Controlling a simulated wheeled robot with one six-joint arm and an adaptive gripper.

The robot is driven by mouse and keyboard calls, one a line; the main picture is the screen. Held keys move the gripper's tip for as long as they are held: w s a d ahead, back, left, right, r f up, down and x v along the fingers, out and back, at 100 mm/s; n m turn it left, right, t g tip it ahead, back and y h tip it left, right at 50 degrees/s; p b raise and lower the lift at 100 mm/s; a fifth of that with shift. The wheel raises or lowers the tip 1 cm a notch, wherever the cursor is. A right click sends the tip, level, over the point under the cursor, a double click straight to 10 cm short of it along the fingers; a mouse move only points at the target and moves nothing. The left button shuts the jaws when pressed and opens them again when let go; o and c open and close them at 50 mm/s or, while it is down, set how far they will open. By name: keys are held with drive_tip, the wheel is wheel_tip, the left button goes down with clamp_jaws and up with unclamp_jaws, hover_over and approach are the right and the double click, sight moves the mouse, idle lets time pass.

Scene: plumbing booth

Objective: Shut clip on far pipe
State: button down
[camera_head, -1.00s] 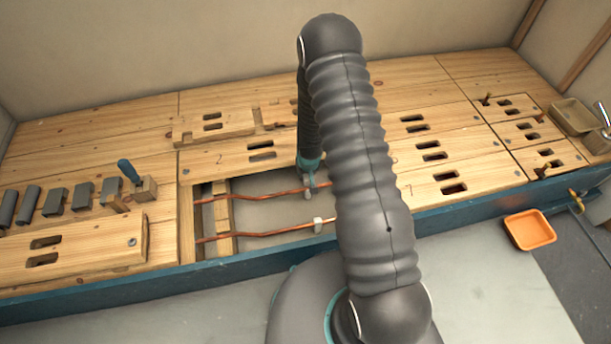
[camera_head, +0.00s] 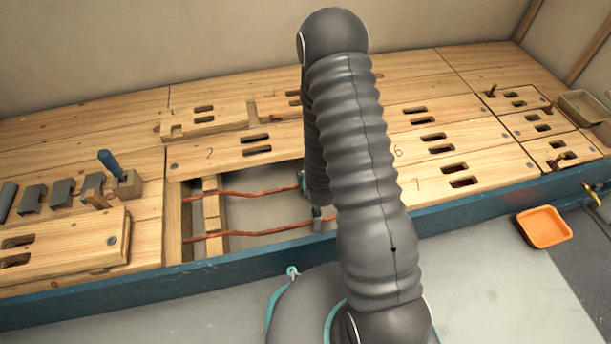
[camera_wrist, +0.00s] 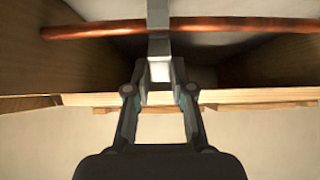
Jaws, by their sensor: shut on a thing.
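The far copper pipe (camera_head: 245,194) runs across the open floor bay, with the near copper pipe (camera_head: 265,231) in front of it. In the wrist view a copper pipe (camera_wrist: 240,24) crosses the top of the picture. A grey clip (camera_wrist: 158,46) stands at this pipe, its upper part across it; I cannot tell whether it is latched. My gripper (camera_wrist: 160,88) is shut on the clip's pale lower part. In the head view my arm hides most of the gripper and the far pipe's right part. A small grey clip (camera_head: 317,219) shows at the near pipe.
Wooden floorboards with slots (camera_head: 430,145) surround the bay, and a joist (camera_head: 212,215) crosses under the pipes. A blue beam (camera_head: 470,211) edges the front. Grey blocks and a blue-handled tool (camera_head: 108,162) lie left. An orange tray (camera_head: 543,227) is at right.

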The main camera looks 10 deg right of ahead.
idle(0.4)
drive_tip(key=c, duration=1)
unclamp_jaws()
drive_tip(key=shift+d, duration=0.1)
wheel_tip(320, 180, up, 10)
